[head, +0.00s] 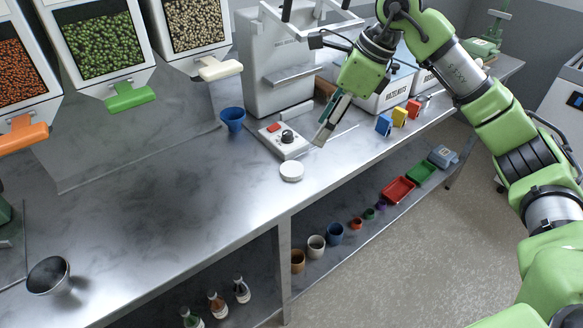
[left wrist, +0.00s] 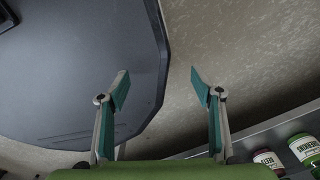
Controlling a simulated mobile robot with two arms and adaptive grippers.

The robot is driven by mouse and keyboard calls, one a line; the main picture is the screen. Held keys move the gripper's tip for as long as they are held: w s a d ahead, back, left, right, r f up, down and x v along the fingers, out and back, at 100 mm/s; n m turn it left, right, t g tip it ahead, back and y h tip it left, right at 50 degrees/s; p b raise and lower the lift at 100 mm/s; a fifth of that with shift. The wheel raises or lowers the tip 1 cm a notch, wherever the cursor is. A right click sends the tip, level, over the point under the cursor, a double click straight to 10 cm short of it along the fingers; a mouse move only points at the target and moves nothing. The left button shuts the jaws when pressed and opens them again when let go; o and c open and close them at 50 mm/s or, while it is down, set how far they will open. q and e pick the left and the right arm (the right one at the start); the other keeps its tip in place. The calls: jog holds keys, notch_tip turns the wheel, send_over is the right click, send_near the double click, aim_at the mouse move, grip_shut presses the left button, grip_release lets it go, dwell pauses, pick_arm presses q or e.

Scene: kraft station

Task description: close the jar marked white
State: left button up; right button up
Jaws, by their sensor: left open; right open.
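A flat round white lid-like disc (head: 291,171) lies on the steel worktop near its front edge. A small whitish open-topped pot (head: 316,246) stands on the lower shelf between a brown and a blue one. No marking on it is legible, so I cannot tell whether it is the jar marked white. My right gripper (head: 325,132) is open and empty, above the worktop beyond the disc, pointing down. My left gripper (left wrist: 160,88) shows in the left wrist view, open with nothing between its fingers. It is above the floor, away from the worktop.
A control box with a red button and knob (head: 285,140) sits behind the disc, next to a blue cup (head: 233,119). A dark bowl (head: 48,276) is at the left. Several bottles (head: 217,304) stand on the lower shelf. The worktop's left middle is clear.

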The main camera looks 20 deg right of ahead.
send_near(294, 169)
jog(key=shift+p+x, duration=0.35)
jog(key=shift+x, duration=0.65)
jog(key=shift+d+f, duration=0.1)
jog(key=shift+f, duration=0.35)
jog(key=shift+w+a+f, duration=0.1)
jog(key=shift+a+f, duration=0.05)
jog(key=shift+a, duration=0.05)
jog(key=p+x, duration=0.1)
jog(key=x, duration=0.2)
jog(key=shift+w+a+f, duration=0.1)
jog(key=shift+a+f, duration=0.2)
pick_arm(q)
jog(key=shift+w+d+r, duration=0.1)
jog(key=shift+w+r, duration=0.85)
jog(key=shift+r, duration=0.25)
pick_arm(e)
jog(key=shift+w+a+f, duration=0.1)
jog(key=shift+w+f, duration=0.05)
jog(key=shift+f, duration=0.3)
pick_arm(q)
jog(key=shift+w, duration=0.1)
pick_arm(e)
jog(key=c, duration=0.4)
pick_arm(q)
jog(key=shift+p, duration=0.3)
pick_arm(e)
jog(key=shift+r, duration=0.1)
